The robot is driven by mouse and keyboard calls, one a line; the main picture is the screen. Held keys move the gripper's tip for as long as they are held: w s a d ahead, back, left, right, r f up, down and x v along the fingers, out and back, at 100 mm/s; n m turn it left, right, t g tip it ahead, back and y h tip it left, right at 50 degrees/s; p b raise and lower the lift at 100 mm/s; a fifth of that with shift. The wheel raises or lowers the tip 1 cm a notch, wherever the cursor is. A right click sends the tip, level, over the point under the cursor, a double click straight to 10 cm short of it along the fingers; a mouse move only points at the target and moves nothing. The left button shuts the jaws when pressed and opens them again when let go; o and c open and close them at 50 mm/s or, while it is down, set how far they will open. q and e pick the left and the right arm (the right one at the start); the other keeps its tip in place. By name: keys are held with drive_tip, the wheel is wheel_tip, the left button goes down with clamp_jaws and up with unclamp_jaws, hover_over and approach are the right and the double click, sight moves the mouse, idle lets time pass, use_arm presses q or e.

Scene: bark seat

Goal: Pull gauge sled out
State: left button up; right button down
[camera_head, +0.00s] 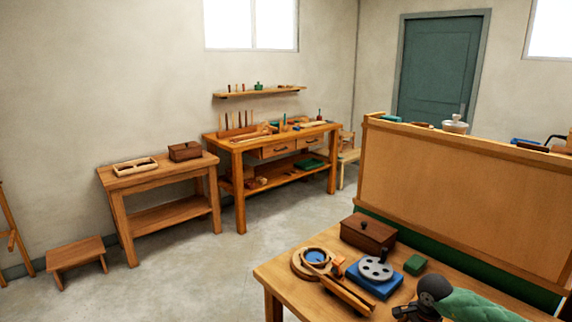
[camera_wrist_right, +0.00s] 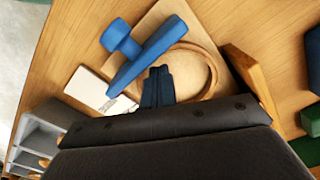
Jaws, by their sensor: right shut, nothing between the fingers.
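My right gripper (camera_wrist_right: 160,70) is shut and empty in the right wrist view. Its dark fingertips are over a round wooden ring (camera_wrist_right: 212,62) on a pale board, close beside a blue bar with a round knob (camera_wrist_right: 150,55). I cannot tell whether they touch the bar. In the head view my right arm comes in from the lower right, its end cut by the lower edge. I cannot tell for certain which piece is the gauge sled; the blue bar may be it. My left gripper is in neither view.
The near bench (camera_head: 285,277) also holds a round wooden piece with a blue centre (camera_head: 315,257), a grey holed disc (camera_head: 376,268) on a blue base, a brown box (camera_head: 368,232) and a green block (camera_head: 414,265). A wooden panel (camera_head: 460,198) stands behind. Open floor lies left.

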drive_tip(key=shift+s+a, duration=1.25)
drive_tip(key=shift+a, duration=0.2)
drive_tip(key=shift+w+d+r, duration=0.15)
drive_tip(key=shift+r, duration=1)
drive_tip(key=shift+w+d+r, duration=0.1)
drive_tip(key=shift+d+r, duration=0.1)
drive_tip(key=shift+r, duration=1)
drive_tip(key=shift+w+d+r, duration=0.15)
drive_tip(key=shift+r, duration=1)
